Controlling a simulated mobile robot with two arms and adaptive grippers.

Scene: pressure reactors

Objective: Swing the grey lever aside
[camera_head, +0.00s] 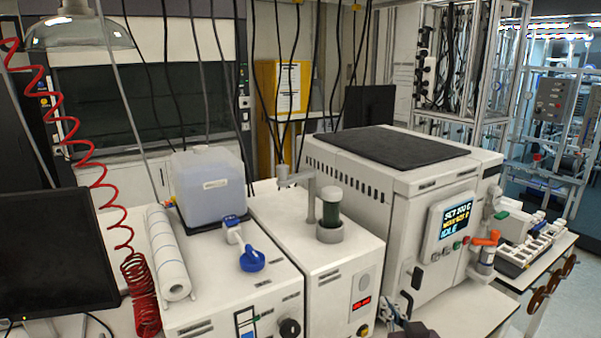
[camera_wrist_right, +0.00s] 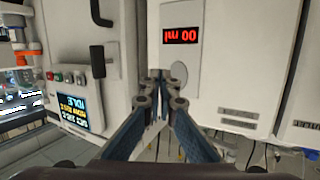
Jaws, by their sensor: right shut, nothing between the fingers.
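I cannot tell for certain that this is the task's lever. A dark handle (camera_head: 416,278) sits on the front of the large white reactor (camera_head: 400,210) and shows in the right wrist view (camera_wrist_right: 97,60). My right gripper (camera_head: 408,326) is at the bottom edge of the head view, below this handle. In the right wrist view (camera_wrist_right: 160,88) it is shut and empty, facing the white fronts. My left gripper is not in view.
The reactor's display (camera_head: 456,221) reads IDLE; an orange valve handle (camera_head: 485,238) is beside it. The middle unit (camera_head: 290,240) has a red display (camera_head: 361,302). A black monitor (camera_head: 55,255) blocks the left side.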

